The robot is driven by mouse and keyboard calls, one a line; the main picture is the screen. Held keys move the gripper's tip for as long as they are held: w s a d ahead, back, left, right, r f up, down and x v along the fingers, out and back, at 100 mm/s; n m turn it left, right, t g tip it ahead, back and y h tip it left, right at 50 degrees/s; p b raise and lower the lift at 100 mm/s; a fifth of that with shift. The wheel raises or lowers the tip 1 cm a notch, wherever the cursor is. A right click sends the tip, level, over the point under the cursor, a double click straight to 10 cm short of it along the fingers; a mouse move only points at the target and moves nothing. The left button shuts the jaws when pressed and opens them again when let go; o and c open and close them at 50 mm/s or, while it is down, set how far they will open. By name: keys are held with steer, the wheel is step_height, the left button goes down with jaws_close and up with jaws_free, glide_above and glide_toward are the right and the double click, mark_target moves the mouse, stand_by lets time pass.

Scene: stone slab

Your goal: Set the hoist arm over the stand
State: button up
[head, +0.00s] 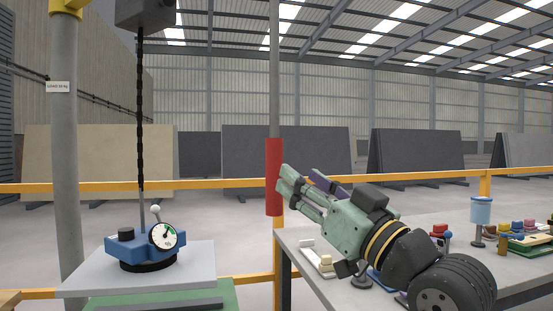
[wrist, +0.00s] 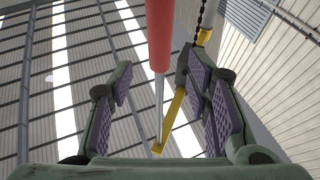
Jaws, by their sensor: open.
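A red grip (head: 274,176) sits on a thin upright rod (head: 274,70). My gripper (head: 283,183) is open beside it, fingers pointing left. In the wrist view the red grip (wrist: 160,35) shows between the spread fingers of my gripper (wrist: 155,68), and I see no closed contact. A yellow bar (wrist: 171,118), likely the hoist arm, shows at the rod's end there. In the head view a grey hoist block (head: 145,14) hangs a chain (head: 140,110) above a blue lifter with a dial (head: 140,247). I cannot tell for certain which support is the stand.
The lifter rests on a grey slab (head: 75,284) over a green support (head: 215,300). A grey post (head: 65,150) stands at left. A bench (head: 315,283) at right carries small coloured items and a blue cylinder (head: 481,210). A yellow rail (head: 225,183) runs behind.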

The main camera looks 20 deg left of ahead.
mark_target(279, 161)
steer(key=p+x, duration=0.2)
steer(key=x, duration=0.7)
steer(key=shift+w+a+r+p, duration=0.1)
steer(key=shift+w+a+p, duration=0.1)
steer(key=shift+p, duration=0.1)
jaws_close()
stand_by(0.4)
